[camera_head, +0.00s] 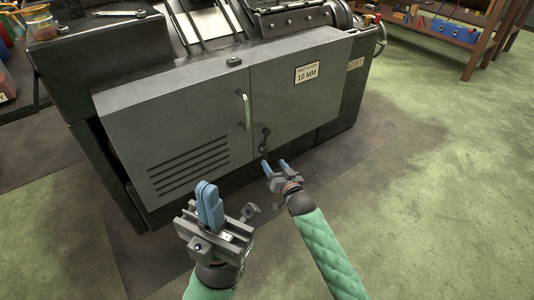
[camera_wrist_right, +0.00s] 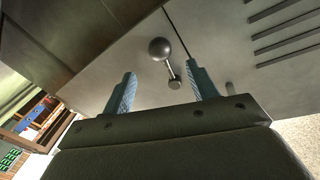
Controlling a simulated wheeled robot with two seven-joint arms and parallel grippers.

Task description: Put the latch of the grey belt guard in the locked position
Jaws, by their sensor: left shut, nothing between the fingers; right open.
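The grey belt guard (camera_head: 190,108) is a wide two-panel cover on the machine front. Its latch (camera_head: 264,140) is a small dark lever low on the right panel, close to the seam. In the right wrist view the latch (camera_wrist_right: 161,50) shows as a round ball knob on a short arm, with a small round end piece. My right gripper (camera_head: 275,164) is open and empty, just below the latch. In the wrist view its fingers (camera_wrist_right: 160,74) stand on either side of the latch; contact is not visible. My left gripper (camera_head: 207,188) is shut and empty, in front of the vented panel.
A vertical bar handle (camera_head: 246,110) stands out left of the seam. Vent slots (camera_head: 188,172) mark the lower left panel. A 10 MM label (camera_head: 307,73) is on the right panel. The green floor (camera_head: 440,180) at right is clear. A wooden shelf (camera_head: 480,45) stands far back right.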

